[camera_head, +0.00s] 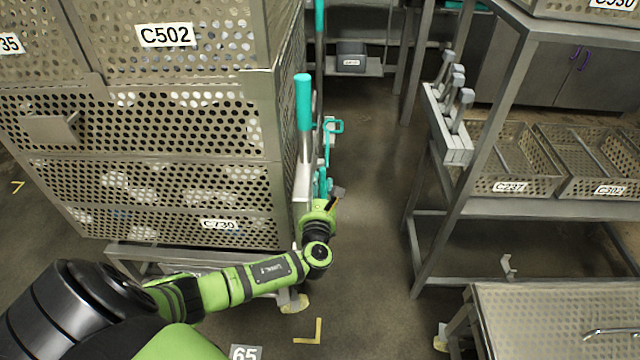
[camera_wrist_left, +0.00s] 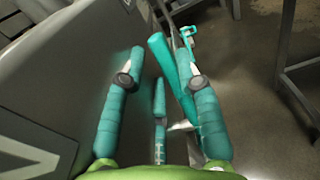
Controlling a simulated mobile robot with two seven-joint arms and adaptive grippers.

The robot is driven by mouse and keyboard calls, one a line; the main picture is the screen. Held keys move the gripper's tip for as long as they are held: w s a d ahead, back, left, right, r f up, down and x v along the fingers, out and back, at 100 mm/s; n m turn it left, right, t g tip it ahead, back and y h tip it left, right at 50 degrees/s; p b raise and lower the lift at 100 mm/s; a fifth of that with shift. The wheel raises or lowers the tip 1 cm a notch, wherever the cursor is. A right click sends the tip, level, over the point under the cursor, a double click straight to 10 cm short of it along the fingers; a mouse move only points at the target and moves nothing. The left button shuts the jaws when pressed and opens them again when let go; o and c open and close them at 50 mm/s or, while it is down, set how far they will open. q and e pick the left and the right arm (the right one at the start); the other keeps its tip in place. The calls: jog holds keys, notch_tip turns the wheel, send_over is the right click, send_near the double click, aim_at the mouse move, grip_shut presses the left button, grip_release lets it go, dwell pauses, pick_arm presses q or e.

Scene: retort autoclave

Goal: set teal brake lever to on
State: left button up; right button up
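The teal brake lever (camera_head: 303,105) stands upright on a grey shaft at the right side of the perforated basket stack in the head view. A long teal bar (camera_wrist_left: 170,65) in the left wrist view looks like its handle. My left gripper (camera_head: 322,185) is low beside the lever's grey mount, below the teal grip. In the left wrist view its two teal-padded fingers (camera_wrist_left: 162,50) are spread apart, with teal parts showing between and beyond them. I cannot tell whether a finger touches the lever. My right gripper is in neither view.
Perforated baskets (camera_head: 150,125) are stacked at the left. A small teal loop handle (camera_head: 335,127) sits just right of the lever. A metal rack (camera_head: 540,207) with a block of grey levers (camera_head: 452,110) stands at the right. The floor aisle (camera_head: 370,230) between them is clear.

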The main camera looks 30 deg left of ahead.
pick_arm(q)
jog(key=v, duration=0.7)
jog(key=s+a+f+n+g+h, duration=0.1)
jog(key=s+f+n+g, duration=0.2)
jog(key=f, duration=0.6)
jog(key=s+a+f+n+g+h, duration=0.1)
jog(key=s+f+n+g, duration=0.2)
jog(key=f, duration=0.6)
jog(key=s+d+f+n+g+h, duration=0.3)
jog(key=s+f+n, duration=0.4)
jog(key=s+f, duration=0.6)
jog(key=shift+s+f+n+g+h, duration=0.35)
jog(key=shift+f+g, duration=0.35)
jog(key=shift+f, duration=0.25)
